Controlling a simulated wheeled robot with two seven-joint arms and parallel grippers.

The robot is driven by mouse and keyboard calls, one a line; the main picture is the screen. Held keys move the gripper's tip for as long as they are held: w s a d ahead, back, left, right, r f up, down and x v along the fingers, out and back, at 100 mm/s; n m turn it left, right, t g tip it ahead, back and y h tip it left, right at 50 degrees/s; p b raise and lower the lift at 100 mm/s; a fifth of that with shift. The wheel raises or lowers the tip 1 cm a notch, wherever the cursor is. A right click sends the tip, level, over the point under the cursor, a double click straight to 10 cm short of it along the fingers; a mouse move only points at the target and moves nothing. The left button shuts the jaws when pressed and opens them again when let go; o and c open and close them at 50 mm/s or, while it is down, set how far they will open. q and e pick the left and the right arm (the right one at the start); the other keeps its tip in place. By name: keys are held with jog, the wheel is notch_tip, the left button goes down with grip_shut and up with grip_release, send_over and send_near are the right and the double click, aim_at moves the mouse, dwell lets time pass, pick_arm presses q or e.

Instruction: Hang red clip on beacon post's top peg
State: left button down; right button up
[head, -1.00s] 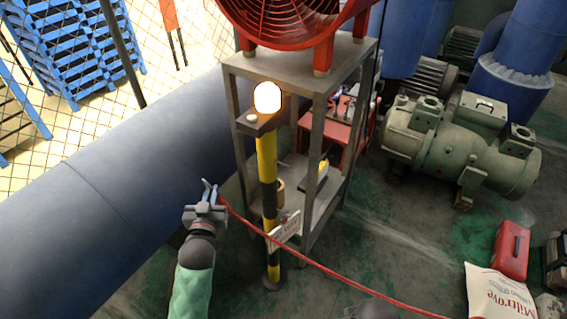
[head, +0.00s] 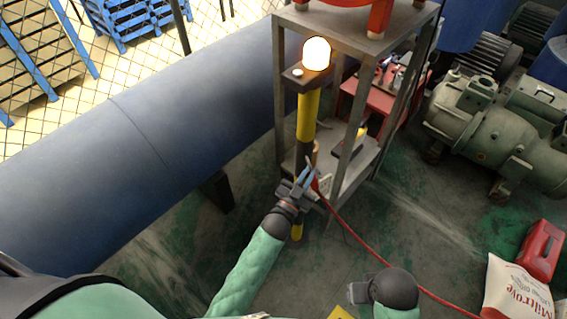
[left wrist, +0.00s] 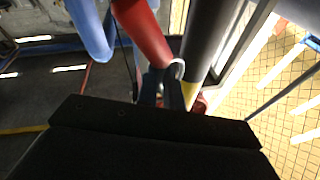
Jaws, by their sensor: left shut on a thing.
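The beacon post (head: 307,115) stands upright, yellow and black, with a lit lamp (head: 316,54) above a dark bracket. A small pale knob (head: 297,72) sits on the bracket; I cannot make out a peg for certain. My left gripper (head: 304,188) is shut on the red clip (head: 315,184), in front of the post's lower part and well below the lamp. In the left wrist view the clip's red part (left wrist: 143,32) shows beside the dark and yellow post (left wrist: 207,40). I cannot tell whether they touch. My right gripper (head: 358,292) is low in the head view; its fingers are unclear.
A red cable (head: 375,258) runs from the clip to the lower right. A grey metal stand (head: 352,165) is close behind the post. A large blue pipe (head: 150,150) lies left. A green motor (head: 495,125), red case (head: 541,250) and white bag (head: 515,290) are right.

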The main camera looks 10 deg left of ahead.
pick_arm(q)
jog(key=s+d+r+m+g+h, duration=0.1)
jog(key=d+r+m+g+h, duration=0.2)
jog(key=d+r+m+h, duration=0.4)
jog(key=d+r+h, duration=0.2)
jog(key=d+r, duration=0.1)
jog(key=r, duration=0.3)
jog(key=shift+d+r+g, duration=0.15)
jog(key=shift+r+g, duration=0.1)
jog(key=shift+g, duration=0.15)
jog(key=shift+a, duration=0.2)
jog(key=w+a, duration=0.4)
jog(key=a, duration=0.2)
jog(key=shift+w+a+f, duration=0.15)
jog(key=shift+a+f, duration=0.1)
jog(key=shift+f, duration=0.05)
